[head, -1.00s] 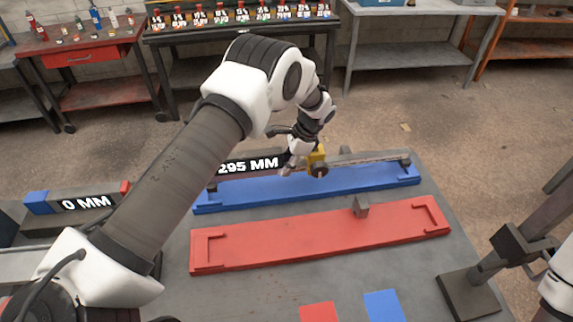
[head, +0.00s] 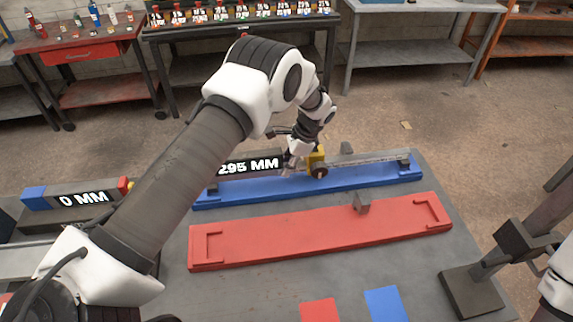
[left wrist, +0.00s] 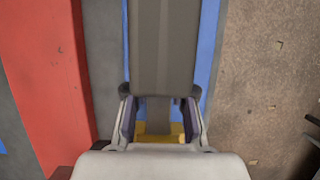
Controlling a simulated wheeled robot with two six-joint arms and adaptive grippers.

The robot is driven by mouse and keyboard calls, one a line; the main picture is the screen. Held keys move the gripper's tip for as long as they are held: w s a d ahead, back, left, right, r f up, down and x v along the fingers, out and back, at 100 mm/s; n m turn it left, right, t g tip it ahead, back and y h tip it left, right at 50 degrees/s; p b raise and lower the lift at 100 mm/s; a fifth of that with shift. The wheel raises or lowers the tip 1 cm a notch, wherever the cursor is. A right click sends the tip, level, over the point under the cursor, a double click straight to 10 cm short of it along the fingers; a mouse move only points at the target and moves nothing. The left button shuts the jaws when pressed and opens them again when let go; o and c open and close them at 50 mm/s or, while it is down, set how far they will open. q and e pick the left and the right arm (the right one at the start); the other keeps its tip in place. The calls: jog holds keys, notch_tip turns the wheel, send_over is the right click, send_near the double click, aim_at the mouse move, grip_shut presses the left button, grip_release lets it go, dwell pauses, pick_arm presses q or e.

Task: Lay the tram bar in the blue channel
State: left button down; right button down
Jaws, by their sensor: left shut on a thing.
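The tram bar (head: 372,163) is a long, thin grey bar with dark ends and a yellow block with a round dark knob near its middle. It lies lengthwise along the blue channel (head: 228,200). I cannot tell whether it rests in the channel or hangs just above it. My left gripper (head: 294,163) is shut on the bar beside the yellow block. The gripper hides part of the bar. My right gripper is out of view.
A red channel (head: 320,235) with a small grey block lies in front of the blue one. A gauge reading 0 MM (head: 82,200) stands at left; a dark panel reads 295 MM (head: 250,165). Red and blue squares lie at the front. A dark stand (head: 473,293) is at right.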

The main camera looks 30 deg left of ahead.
aim_at(303, 163)
pick_arm(q)
jog(key=shift+f+b, duration=0.65)
jog(key=shift+f, duration=0.2)
jog(key=c, duration=1.1)
grip_release()
jog(key=shift+o, duration=1.1)
jog(key=v, duration=1.2)
jog(key=shift+s, duration=0.1)
